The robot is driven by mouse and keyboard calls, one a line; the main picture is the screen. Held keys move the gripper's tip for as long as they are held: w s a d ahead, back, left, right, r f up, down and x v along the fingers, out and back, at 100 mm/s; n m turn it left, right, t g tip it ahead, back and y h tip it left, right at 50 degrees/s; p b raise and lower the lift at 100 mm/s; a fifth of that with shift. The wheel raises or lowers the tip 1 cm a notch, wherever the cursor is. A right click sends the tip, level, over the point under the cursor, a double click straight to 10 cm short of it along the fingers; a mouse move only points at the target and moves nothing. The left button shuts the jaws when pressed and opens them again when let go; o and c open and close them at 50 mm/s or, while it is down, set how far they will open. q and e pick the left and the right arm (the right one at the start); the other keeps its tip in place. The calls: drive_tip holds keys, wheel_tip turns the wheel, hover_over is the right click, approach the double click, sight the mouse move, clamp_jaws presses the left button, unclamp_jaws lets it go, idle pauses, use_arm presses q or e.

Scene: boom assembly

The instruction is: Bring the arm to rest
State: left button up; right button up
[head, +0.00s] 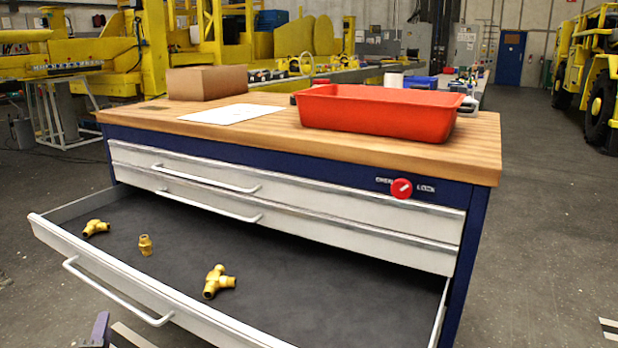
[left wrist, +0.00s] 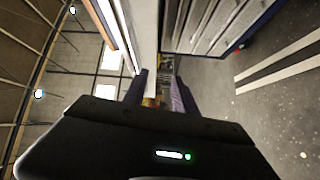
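My left gripper (head: 98,328) barely shows at the bottom left edge of the head view, in front of the open drawer (head: 300,270) and below its handle. In the left wrist view, the two purple fingers of this gripper (left wrist: 159,88) stand apart with nothing held between them. Most of my left arm is out of the head view. My right gripper is in neither view.
The drawer holds a brass elbow fitting (head: 95,228), a small brass fitting (head: 145,245) and a brass tee fitting (head: 218,281). On the wooden worktop (head: 420,152) are a red tray (head: 380,112), cardboard box (head: 207,82) and white sheet (head: 233,113). Open floor lies right.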

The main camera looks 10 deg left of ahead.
use_arm(q)
drive_tip(key=s+d+f+m+g+h, duration=0.2)
drive_tip(key=d+f+m+g+h, duration=0.25)
drive_tip(key=d+f, duration=0.6)
drive_tip(key=s+d+f+m+g+h, duration=0.25)
drive_tip(key=d+f+m, duration=0.45)
drive_tip(key=f, duration=0.7)
drive_tip(key=s+d+f+m+g+h, duration=0.25)
drive_tip(key=s+d, duration=0.25)
drive_tip(key=d, duration=0.6)
drive_tip(key=s+d+f+m+g+h, duration=0.1)
drive_tip(key=s+d+f+m+g, duration=0.3)
drive_tip(key=d, duration=0.6)
drive_tip(key=s+d+f+m+g+h, duration=0.1)
drive_tip(key=s+d+f+m+h, duration=0.15)
drive_tip(key=s+d, duration=0.6)
wheel_tip(320, 180, up, 27)
drive_tip(key=w+d+p, duration=0.1)
drive_tip(key=d+p, duration=0.2)
drive_tip(key=p, duration=2.4)
drive_tip(key=shift+w+r, duration=0.15)
drive_tip(key=shift+w, duration=0.2)
drive_tip(key=shift+g, duration=0.25)
drive_tip(key=shift+a, duration=0.1)
